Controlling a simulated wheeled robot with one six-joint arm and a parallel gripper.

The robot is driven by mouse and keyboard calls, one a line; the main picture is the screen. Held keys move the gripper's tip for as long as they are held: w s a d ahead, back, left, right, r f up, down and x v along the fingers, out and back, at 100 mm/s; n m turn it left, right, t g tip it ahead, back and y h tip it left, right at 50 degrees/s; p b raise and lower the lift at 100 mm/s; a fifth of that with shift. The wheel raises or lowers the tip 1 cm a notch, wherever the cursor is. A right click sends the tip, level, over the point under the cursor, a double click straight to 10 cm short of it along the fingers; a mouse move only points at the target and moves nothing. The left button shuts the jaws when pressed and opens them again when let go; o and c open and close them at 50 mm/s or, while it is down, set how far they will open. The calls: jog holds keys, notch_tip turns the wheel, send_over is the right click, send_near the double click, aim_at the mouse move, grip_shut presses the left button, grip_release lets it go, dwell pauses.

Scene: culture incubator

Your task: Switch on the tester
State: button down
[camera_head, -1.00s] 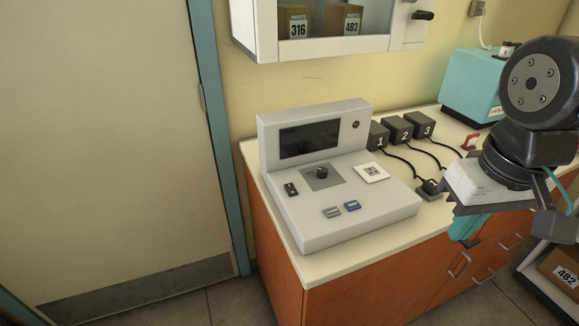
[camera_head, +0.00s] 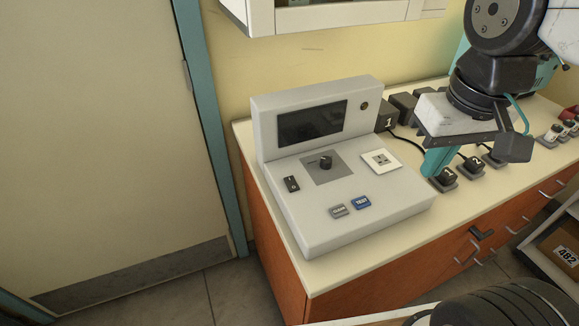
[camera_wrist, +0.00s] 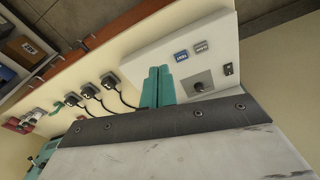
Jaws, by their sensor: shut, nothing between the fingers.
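The tester (camera_head: 385,209) is a pale grey console on the counter, with a dark, blank screen (camera_head: 311,123). A small black rocker switch (camera_head: 291,184) is at its left side and also shows in the wrist view (camera_wrist: 228,69). A round black knob (camera_head: 325,162), a white socket plate (camera_head: 381,161), a grey button (camera_head: 338,211) and a blue TEST button (camera_head: 361,202) are on its top. My gripper (camera_head: 432,171) is shut and empty, fingers pointing down, just right of the tester. Its teal fingers show in the wrist view (camera_wrist: 159,72), hiding part of the console.
A wall cabinet (camera_head: 350,17) hangs above. A door (camera_head: 90,140) is at the left. The counter (camera_head: 420,228) is bare along its front edge.

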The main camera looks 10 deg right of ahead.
jog(key=w+a+n, duration=0.2)
jog(key=w+a, duration=0.7)
jog(key=w, duration=0.1)
send_over(290, 177)
jog(key=s, duration=0.2)
jog(key=f, duration=0.1)
jog(key=shift+d+f+n, duration=0.2)
jog(key=shift+n, duration=0.2)
jog(key=shift+f, duration=0.1)
jog(key=f, duration=0.4)
jog(key=w+f, duration=0.1)
jog(key=f, duration=0.8)
jog(key=shift+w+a+f, duration=0.2)
jog(key=shift+w+f, duration=0.05)
jog(key=shift+f, duration=0.15)
jog(key=shift+d, duration=0.1)
